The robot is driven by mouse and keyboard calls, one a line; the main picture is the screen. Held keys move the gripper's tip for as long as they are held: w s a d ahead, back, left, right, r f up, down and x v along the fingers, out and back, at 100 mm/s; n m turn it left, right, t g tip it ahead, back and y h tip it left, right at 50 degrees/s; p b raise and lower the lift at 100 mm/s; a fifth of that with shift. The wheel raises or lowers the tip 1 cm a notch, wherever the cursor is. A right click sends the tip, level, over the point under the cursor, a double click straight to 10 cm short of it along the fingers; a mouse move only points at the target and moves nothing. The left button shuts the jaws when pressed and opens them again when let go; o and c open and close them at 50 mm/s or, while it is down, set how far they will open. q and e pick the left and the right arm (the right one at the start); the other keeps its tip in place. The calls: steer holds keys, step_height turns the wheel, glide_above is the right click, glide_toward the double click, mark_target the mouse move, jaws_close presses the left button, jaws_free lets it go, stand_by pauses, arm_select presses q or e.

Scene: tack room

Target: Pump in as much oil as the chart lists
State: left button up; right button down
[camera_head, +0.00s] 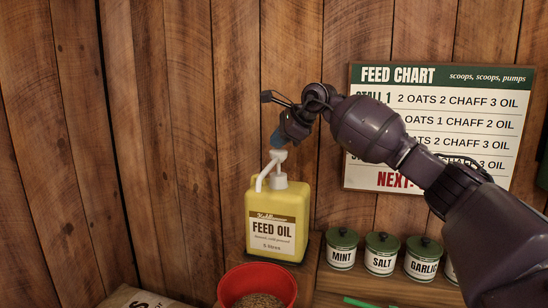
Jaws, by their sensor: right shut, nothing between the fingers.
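A yellow feed oil jug (293,205) with a white pump (279,168) stands upright on a wooden surface, its spout pointing left and down. My right gripper (278,138) is shut and empty, pointing down just above the pump head; I cannot tell if it touches. A red bucket (231,290) holding brown feed sits in front of the jug, below the spout. The feed chart (400,75) hangs on the wall. Its top row reads Stall 1, 2 oats, 2 chaff, 3 oil; lower rows end in 2, 3 and 3 oil. My right arm hides their stall names and most of the red "NEXT:" line. My left gripper is out of view.
Green-lidded tins labelled mint (342,257), salt (380,262) and garlic (421,267) stand in a row right of the jug. A green object (362,302) lies at the lower edge. A sack (140,299) shows at the lower left. Plank walls stand behind and left.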

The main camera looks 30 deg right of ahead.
steer(key=shift+f, duration=0.45)
steer(key=shift+f+b, duration=0.3)
steer(key=shift+f, duration=0.15)
stand_by(0.6)
steer(key=shift+r+p, duration=0.45)
steer(key=shift+r, duration=0.35)
steer(key=shift+r+p, duration=0.55)
steer(key=shift+r, duration=0.5)
steer(key=shift+w, duration=0.1)
